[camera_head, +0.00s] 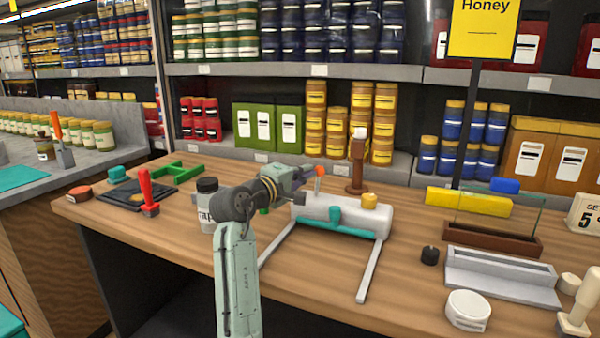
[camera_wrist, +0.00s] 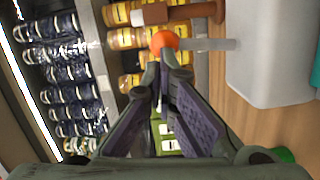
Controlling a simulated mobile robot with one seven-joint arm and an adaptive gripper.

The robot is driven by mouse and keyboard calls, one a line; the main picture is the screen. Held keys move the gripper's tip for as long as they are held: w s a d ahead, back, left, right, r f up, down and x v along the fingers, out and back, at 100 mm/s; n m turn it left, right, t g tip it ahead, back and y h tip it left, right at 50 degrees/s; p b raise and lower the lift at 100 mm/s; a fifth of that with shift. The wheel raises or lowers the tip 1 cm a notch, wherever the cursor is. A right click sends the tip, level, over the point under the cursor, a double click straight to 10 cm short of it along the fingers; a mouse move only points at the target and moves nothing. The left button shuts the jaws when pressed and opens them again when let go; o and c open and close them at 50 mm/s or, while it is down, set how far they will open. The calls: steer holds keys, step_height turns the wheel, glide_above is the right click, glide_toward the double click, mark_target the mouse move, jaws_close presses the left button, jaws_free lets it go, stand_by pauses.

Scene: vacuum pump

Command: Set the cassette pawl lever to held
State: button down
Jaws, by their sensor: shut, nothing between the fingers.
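In the wrist view the orange ball tip (camera_wrist: 165,41) sits on a grey rod beside the white block (camera_wrist: 268,55). My gripper (camera_wrist: 167,60) is shut and empty, its fingertips right at the orange ball. I cannot tell whether they touch it. In the head view my gripper (camera_head: 304,172) is left of the lever.
A brown post with a white top (camera_head: 358,160) stands behind the block. A dark-lidded jar (camera_head: 207,205) is left of my arm, with a red-handled tool (camera_head: 148,190) beyond. A grey tray (camera_head: 500,275) lies at right. Stocked shelves close off the back.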

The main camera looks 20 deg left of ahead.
steer(key=shift+d+m, duration=0.35)
steer(key=shift+m, duration=0.05)
steer(key=shift+d+r, duration=0.1)
steer(key=shift+d, duration=0.1)
steer(key=shift+a, duration=0.15)
